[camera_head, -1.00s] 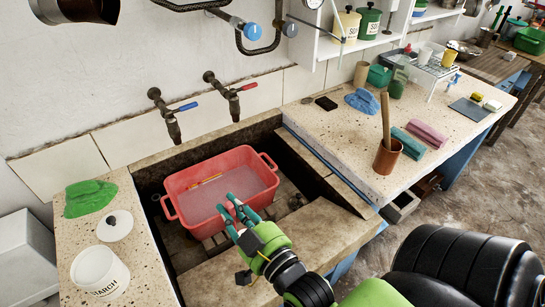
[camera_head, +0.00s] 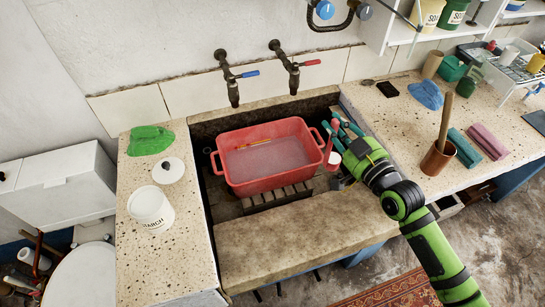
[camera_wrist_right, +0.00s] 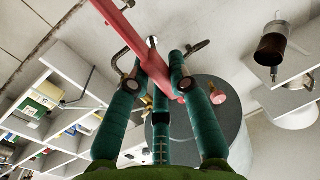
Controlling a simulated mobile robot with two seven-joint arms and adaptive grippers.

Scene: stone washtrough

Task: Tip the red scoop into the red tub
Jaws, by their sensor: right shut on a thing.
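The red tub (camera_head: 231,176) sits in the stone trough, holding greyish liquid with a thin yellow-orange stick in it. My right gripper (camera_head: 341,128) is just right of the tub's right handle, its teal fingers shut on the red scoop (camera_head: 328,147). A round white patch at the scoop's lower end looks like its filled bowl; I cannot tell for sure. In the right wrist view the scoop's red handle (camera_wrist_right: 133,38) runs slanting between the fingers (camera_wrist_right: 157,75); its bowl is not clear there. My left gripper is not in view.
Two taps (camera_head: 292,72) hang over the trough's back. A white starch pot (camera_head: 151,211), a lid (camera_head: 168,171) and a green cloth (camera_head: 150,139) lie on the left ledge. A copper pot (camera_head: 436,160) with a wooden handle stands on the right counter.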

